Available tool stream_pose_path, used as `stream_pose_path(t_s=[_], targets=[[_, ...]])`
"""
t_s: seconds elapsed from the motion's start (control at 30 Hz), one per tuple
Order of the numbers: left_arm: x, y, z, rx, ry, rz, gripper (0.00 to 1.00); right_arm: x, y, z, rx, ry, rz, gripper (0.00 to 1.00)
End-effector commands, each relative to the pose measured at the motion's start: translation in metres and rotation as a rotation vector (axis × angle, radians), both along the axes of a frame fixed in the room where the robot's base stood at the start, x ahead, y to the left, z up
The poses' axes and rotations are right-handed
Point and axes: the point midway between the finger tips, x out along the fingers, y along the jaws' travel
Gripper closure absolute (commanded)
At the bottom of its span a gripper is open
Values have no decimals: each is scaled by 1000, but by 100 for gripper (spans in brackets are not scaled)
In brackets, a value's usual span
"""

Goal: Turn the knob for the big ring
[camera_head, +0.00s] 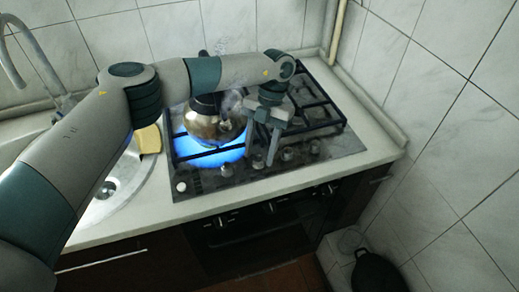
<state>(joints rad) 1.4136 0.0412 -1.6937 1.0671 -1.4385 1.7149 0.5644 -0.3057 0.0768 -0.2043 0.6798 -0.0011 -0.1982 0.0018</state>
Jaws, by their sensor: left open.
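The black gas hob (345,146) is set in the counter, with a row of knobs along its front edge. A metal kettle (207,124) stands on the left side of the hob, with a blue flame (205,158) spread under it. My left gripper (259,160) points down at the front edge, open, with a knob (258,161) at or between its fingertips; I cannot tell if they touch it. Other knobs show to the left (227,170) and right (287,154). The rings behind are partly hidden by my left arm. My right gripper is not in view.
A sink (112,196) with a tap (14,62) is on the left, and a yellow sponge (149,139) lies by it. A tiled wall (455,130) bounds the right. Steam rises near the kettle. A dark pan (378,272) is low at the right.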

Motion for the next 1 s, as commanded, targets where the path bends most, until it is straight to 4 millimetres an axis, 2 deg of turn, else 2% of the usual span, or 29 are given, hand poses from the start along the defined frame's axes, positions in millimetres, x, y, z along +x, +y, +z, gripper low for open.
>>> stream_pose_path(t_s=[0.17, 0.43, 0.47, 0.6, 0.63, 0.87, 1.0], targets=[[-2, 1, -6, 0, 0, 0, 55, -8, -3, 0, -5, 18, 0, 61], [-2, 1, -7, 0, 0, 0, 55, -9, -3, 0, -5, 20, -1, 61], [-2, 1, -7, 0, 0, 0, 60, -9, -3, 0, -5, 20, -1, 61], [-2, 1, -6, 0, 0, 0, 93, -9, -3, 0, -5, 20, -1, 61], [-2, 1, -6, 0, 0, 0, 96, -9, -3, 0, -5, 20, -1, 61], [-2, 1, -7, 0, 0, -5, 96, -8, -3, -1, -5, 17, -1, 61], [-2, 1, -8, 1, 0, -24, 96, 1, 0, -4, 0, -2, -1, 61]])
